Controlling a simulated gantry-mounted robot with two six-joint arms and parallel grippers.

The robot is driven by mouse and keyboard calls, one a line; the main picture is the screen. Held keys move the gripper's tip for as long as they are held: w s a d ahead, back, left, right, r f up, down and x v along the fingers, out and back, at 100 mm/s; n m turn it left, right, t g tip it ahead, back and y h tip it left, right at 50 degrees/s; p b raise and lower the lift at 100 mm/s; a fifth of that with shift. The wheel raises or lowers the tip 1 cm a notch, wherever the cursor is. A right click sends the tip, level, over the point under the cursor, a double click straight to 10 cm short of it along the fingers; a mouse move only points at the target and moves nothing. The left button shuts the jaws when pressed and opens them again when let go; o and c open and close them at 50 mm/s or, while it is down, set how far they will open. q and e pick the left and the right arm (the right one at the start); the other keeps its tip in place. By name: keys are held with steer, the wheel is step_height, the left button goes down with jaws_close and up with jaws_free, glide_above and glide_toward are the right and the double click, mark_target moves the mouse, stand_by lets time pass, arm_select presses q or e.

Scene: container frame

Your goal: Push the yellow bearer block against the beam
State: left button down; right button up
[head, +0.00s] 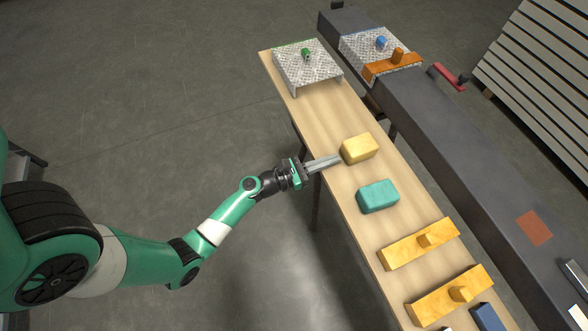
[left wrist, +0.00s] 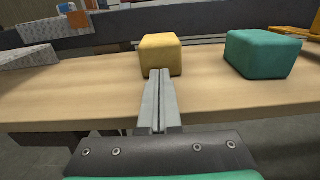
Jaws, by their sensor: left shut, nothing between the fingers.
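The yellow bearer block (head: 360,149) lies on the wooden bench, and it also shows in the left wrist view (left wrist: 160,55). The dark grey beam (head: 440,135) runs along the far side of the bench; in the left wrist view the beam (left wrist: 220,20) lies behind the block, with bench surface between them. My left gripper (head: 338,159) is shut and empty. Its fingertips (left wrist: 160,72) are at the near face of the yellow block; whether they touch it I cannot tell. My right gripper is not in view.
A teal block (head: 378,196) sits beside the yellow one on the bench (head: 325,108). Orange-yellow pieces with knobs (head: 418,244) lie nearer the front. A patterned metal plate with a green knob (head: 306,66) stands at the bench's far end.

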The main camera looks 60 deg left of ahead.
arm_select(q)
steer(key=s+p, duration=0.2)
steer(key=s, duration=1)
steer(key=shift+s+a, duration=0.25)
steer(key=shift+s, duration=0.15)
